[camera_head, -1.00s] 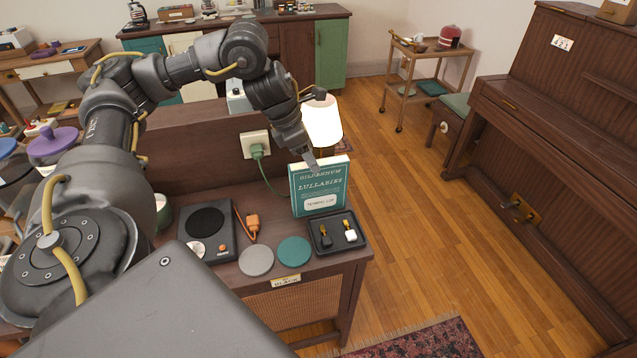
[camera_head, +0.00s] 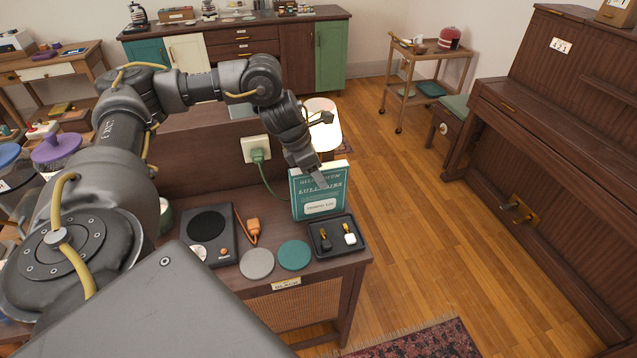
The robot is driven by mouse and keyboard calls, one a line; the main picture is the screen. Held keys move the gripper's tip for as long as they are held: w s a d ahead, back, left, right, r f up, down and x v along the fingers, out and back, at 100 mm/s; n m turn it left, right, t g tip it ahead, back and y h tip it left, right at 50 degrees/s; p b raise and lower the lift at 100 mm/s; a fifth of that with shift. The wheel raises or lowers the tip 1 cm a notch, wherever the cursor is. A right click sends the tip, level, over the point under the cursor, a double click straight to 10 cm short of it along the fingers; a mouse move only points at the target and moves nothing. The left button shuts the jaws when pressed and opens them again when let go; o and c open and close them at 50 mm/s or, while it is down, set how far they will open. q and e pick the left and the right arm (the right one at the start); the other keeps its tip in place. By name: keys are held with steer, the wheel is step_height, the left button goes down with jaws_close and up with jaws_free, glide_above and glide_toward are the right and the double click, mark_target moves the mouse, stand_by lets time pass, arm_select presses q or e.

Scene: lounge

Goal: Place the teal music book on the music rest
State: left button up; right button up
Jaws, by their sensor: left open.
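The teal music book (camera_head: 308,206) stands upright on the dark wooden side table, behind a small black tray. Its cover has a pale title and a white label. My left gripper (camera_head: 322,182) is at the upper part of the book and hides some of its title. The gripper is open; I cannot tell whether its fingers are around the book or only in front of it. The upright piano (camera_head: 540,130) stands at the right; I cannot clearly make out its music rest. My right gripper is not in view.
The black tray (camera_head: 325,253) holds two small items in front of the book. Beside it lie a teal coaster (camera_head: 294,255), a grey coaster (camera_head: 257,263), an orange plug (camera_head: 253,228) and a black speaker-like box (camera_head: 209,233). A lit lamp (camera_head: 323,122) stands behind. Open wooden floor separates table and piano.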

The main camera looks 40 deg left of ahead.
arm_select(q)
steer(key=shift+f, duration=0.15)
jaws_close()
stand_by(0.5)
